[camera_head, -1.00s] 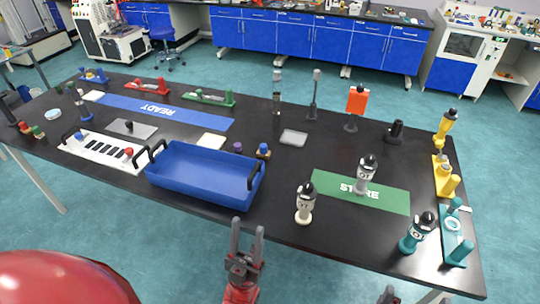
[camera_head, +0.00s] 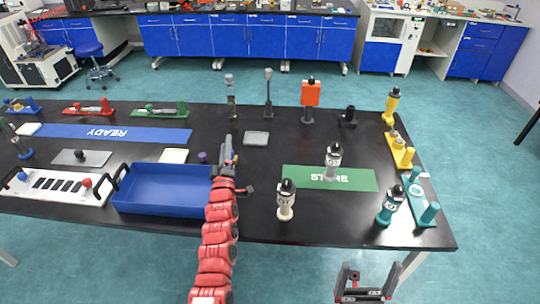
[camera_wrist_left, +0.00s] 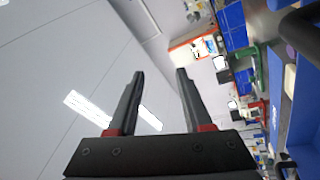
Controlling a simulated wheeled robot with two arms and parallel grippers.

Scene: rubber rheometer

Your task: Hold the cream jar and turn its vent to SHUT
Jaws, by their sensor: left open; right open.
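The cream jar (camera_head: 286,205) stands upright on the black table near its front edge, with a black cap on top. Its vent setting is too small to read. My left gripper (camera_head: 228,150) is open and empty, raised at the right end of the blue tray, to the left of the jar and apart from it. In the left wrist view its two spread fingers (camera_wrist_left: 158,95) have nothing between them. My right gripper (camera_head: 362,276) is open and empty in front of the table edge, below and right of the jar.
A grey jar (camera_head: 333,163) stands on the green STORE mat (camera_head: 362,181), and a teal jar (camera_head: 386,212) stands beside a teal rack (camera_head: 420,200). The blue tray (camera_head: 160,190) lies left of my left arm. Table between the cream and teal jars is clear.

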